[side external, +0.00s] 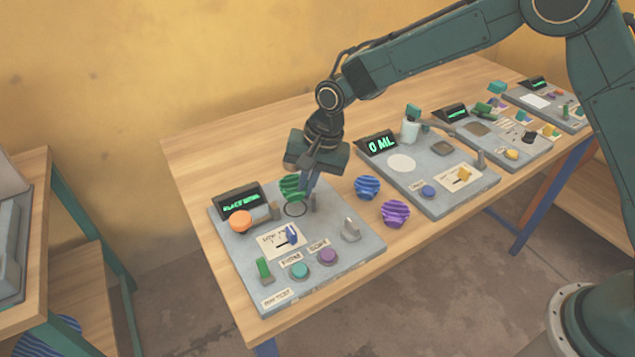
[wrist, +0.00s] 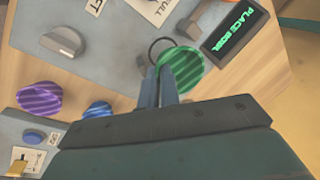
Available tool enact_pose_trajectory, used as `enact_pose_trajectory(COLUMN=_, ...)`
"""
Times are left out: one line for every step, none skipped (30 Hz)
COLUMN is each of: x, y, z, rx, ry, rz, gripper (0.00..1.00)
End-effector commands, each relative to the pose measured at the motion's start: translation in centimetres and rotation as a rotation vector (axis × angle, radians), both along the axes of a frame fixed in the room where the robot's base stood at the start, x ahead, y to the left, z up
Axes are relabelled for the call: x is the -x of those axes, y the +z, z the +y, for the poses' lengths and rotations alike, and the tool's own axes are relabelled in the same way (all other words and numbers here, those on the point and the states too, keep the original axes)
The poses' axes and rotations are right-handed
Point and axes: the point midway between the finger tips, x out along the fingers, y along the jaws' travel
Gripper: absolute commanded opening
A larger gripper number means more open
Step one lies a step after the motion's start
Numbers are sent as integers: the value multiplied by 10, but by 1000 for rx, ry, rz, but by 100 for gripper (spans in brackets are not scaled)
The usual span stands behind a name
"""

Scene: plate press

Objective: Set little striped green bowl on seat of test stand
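The little striped green bowl (side external: 291,186) is just behind the ring-marked seat (side external: 296,209) on the test stand (side external: 352,262). In the wrist view the green bowl (wrist: 184,70) shows its open inside, beside the seat ring (wrist: 156,44). My gripper (side external: 309,188) points down at the bowl's right edge in the side view. In the wrist view its two fingers (wrist: 158,88) are close together with the bowl's rim between them. It appears shut on that rim. The bowl looks slightly above the stand, and part of the ring is hidden.
The stand's display (wrist: 236,30) reads "PLACE BOWL". An orange knob (side external: 240,221), grey posts and a lever (side external: 351,230) stand near the seat. A striped blue bowl (side external: 367,187) and a striped purple bowl (side external: 395,213) lie to the right, before another panel (side external: 425,200).

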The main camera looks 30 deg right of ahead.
Motion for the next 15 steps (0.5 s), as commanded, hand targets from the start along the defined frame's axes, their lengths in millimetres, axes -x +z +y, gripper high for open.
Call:
enact_pose_trajectory(x=0, y=-4, z=0, rx=0, ry=0, rz=1, gripper=0)
enact_pose_trajectory(x=0, y=-6, z=0, rx=1, ry=0, rz=1, gripper=0)
enact_pose_trajectory(x=0, y=-9, z=0, rx=0, ry=0, rz=0, gripper=0)
enact_pose_trajectory(x=0, y=-11, z=0, rx=0, ry=0, rz=0, gripper=0)
enact_pose_trajectory(x=0, y=-13, z=0, rx=1, ry=0, rz=1, gripper=0)
enact_pose_trajectory(x=0, y=-15, z=0, rx=1, ry=0, rz=1, gripper=0)
enact_pose_trajectory(x=0, y=-17, z=0, rx=1, ry=0, rz=1, gripper=0)
enact_pose_trajectory(x=0, y=-18, z=0, rx=0, ry=0, rz=0, gripper=0)
enact_pose_trajectory(x=0, y=-20, z=0, rx=0, ry=0, rz=0, gripper=0)
enact_pose_trajectory(x=0, y=-21, z=0, rx=0, ry=0, rz=0, gripper=0)
enact_pose_trajectory(x=0, y=-23, z=0, rx=0, ry=0, rz=0, gripper=0)
enact_pose_trajectory(x=0, y=-24, z=0, rx=0, ry=0, rz=0, gripper=0)
enact_pose_trajectory(x=0, y=-25, z=0, rx=1, ry=0, rz=1, gripper=0)
enact_pose_trajectory(x=0, y=-25, z=0, rx=1, ry=0, rz=1, gripper=0)
enact_pose_trajectory(x=0, y=-26, z=0, rx=1, ry=0, rz=1, gripper=0)
